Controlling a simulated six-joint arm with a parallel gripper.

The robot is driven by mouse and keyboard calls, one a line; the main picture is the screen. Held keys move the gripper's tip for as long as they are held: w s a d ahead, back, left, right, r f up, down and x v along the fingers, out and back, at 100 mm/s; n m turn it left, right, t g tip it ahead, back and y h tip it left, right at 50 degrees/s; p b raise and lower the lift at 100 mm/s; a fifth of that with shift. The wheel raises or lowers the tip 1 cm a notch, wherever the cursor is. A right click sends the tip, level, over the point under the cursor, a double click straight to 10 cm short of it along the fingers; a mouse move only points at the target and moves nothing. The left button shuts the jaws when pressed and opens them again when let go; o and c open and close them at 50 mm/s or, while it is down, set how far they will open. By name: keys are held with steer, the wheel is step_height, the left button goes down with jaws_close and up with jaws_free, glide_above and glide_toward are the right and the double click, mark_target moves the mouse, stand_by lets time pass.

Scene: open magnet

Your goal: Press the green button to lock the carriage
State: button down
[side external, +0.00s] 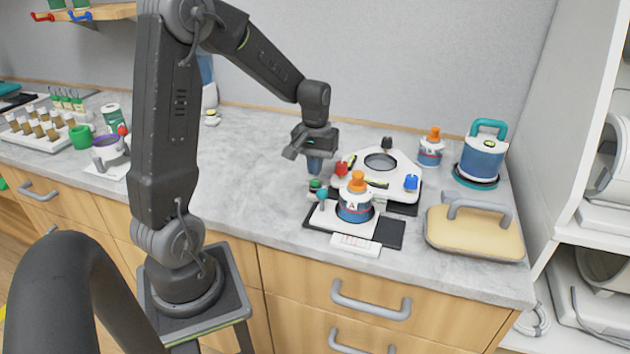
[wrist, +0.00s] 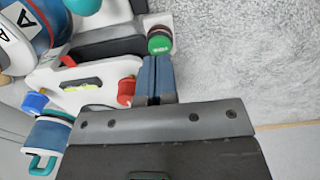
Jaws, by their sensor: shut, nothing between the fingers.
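The green button (side external: 316,184) sits at the left end of the white magnet device, on the grey counter. In the wrist view the green button (wrist: 160,43) is a green cap on a dark red collar. My gripper (side external: 315,168) points down just above the button; its blue fingers are shut and empty. In the wrist view my fingertips (wrist: 158,60) appear just beside the cap; I cannot tell whether they touch it. The carriage (side external: 325,218), a pale plate, bears a blue jar (side external: 352,206) labelled A with an orange top.
A white three-cornered plate (side external: 400,172) with red and blue knobs stands just behind. A second orange-topped jar (side external: 431,150), a teal-handled blue pot (side external: 483,158) and a beige lidded block (side external: 475,233) stand to the right.

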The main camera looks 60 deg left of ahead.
mark_target(315, 181)
steer(key=shift+f, duration=1.35)
stand_by(0.9)
steer(key=shift+r, duration=3.5)
steer(key=shift+d+r, duration=0.15)
steer(key=shift+d, duration=0.05)
steer(key=s+d+r+m+t, duration=0.2)
steer(key=s+d+r+m, duration=0.2)
steer(key=d, duration=0.6)
steer(key=s+d+r+m+t, duration=0.3)
steer(key=s+d+r+m, duration=0.1)
steer(key=s+d, duration=0.4)
steer(key=shift+s+d+m+t, duration=0.3)
steer(key=shift+s+d+m, duration=0.15)
steer(key=shift+d, duration=0.6)
